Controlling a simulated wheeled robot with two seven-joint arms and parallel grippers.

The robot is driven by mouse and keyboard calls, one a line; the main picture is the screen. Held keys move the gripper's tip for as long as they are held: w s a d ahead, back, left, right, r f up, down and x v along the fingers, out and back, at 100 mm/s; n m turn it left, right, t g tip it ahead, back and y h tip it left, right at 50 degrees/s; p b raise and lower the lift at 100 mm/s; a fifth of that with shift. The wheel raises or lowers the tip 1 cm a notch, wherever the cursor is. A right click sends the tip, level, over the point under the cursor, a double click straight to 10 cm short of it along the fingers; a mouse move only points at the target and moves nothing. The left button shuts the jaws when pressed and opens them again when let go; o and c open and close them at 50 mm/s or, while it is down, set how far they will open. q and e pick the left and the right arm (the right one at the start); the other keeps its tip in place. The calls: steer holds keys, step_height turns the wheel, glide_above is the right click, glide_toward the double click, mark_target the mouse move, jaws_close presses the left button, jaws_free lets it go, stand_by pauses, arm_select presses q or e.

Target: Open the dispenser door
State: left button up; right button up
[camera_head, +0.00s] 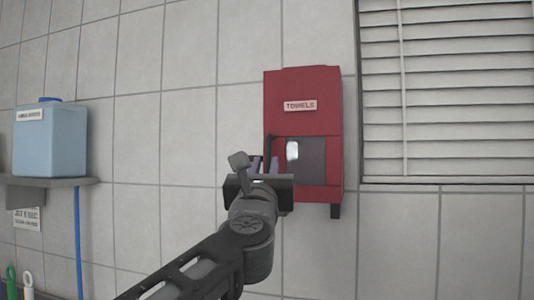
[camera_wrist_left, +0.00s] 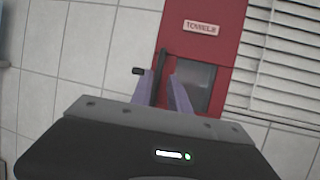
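The red dispenser (camera_head: 330,125) hangs on the tiled wall, with a "TOWELS" label and a dark window. Its door looks closed. A thin black upright handle (camera_head: 268,146) runs along the door's left side; in the wrist view the handle (camera_wrist_left: 162,64) shows too. My left gripper (camera_head: 264,166) is at the dispenser's lower left. In the wrist view its two purple fingers (camera_wrist_left: 161,76) stand apart on either side of the handle, with a small gap towards the right finger. In the head view the gripper hides the handle's lower part. My right gripper is not in view.
A window blind (camera_head: 450,90) is right of the dispenser. On the left, a light-blue tank (camera_head: 52,142) stands on a grey shelf (camera_head: 60,182), with a blue hose (camera_head: 78,240) hanging below it. The wall between the tank and the dispenser is bare.

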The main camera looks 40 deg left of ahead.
mark_target(268, 154)
arm_select(q)
steer(key=p+x, duration=0.3)
steer(key=x, duration=0.4)
steer(key=shift+a+r+p, duration=0.1)
steer(key=shift+a+p, duration=0.05)
steer(key=shift+p, duration=0.15)
steer(key=shift+w+a, duration=0.15)
steer(key=shift+w, duration=0.2)
steer(key=shift+c, duration=0.4)
jaws_close()
stand_by(0.4)
